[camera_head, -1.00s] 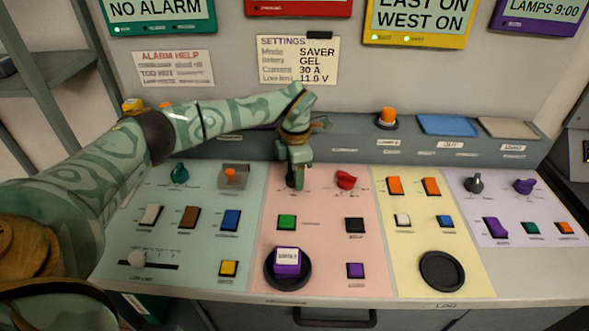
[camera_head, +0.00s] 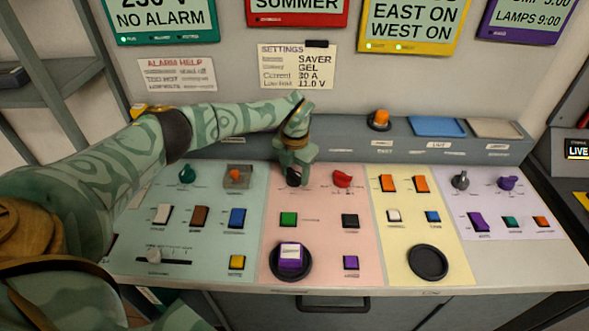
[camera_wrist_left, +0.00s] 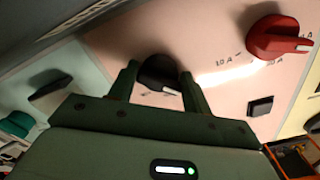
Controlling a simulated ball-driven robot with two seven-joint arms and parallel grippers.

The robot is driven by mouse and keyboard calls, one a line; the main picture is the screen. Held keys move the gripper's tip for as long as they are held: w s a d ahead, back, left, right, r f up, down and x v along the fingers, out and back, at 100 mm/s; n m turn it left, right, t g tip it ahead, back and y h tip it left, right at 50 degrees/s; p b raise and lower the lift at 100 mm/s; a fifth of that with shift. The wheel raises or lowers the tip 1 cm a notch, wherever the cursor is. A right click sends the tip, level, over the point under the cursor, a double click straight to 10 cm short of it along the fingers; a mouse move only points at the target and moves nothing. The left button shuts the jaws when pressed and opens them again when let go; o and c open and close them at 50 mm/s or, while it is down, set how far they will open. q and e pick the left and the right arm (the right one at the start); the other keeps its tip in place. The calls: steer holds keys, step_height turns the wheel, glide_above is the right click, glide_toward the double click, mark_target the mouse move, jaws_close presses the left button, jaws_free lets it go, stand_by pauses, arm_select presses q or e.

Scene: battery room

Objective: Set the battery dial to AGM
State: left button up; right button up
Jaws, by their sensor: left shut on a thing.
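A black dial (camera_head: 293,182) sits at the top left of the pink panel (camera_head: 325,222); I take it for the battery dial. My left gripper (camera_head: 293,173) reaches down onto it from above. In the left wrist view the two fingers of the left gripper (camera_wrist_left: 160,84) stand on either side of the black dial (camera_wrist_left: 159,70) and grip it. Most of its marks are hidden or too small to read. The settings note (camera_head: 297,67) on the wall reads SAVER, GEL, 30 A, 11.0 V. My right gripper is not in view.
A red dial (camera_head: 342,179) is close to the right of the black one. A grey ledge (camera_head: 340,140) runs behind the panels.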

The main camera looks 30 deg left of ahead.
mark_target(295, 171)
arm_select(q)
steer(key=shift+r, duration=0.1)
stand_by(0.4)
steer(key=o, duration=0.8)
step_height(295, 171, up, 16)
steer(key=p, duration=0.3)
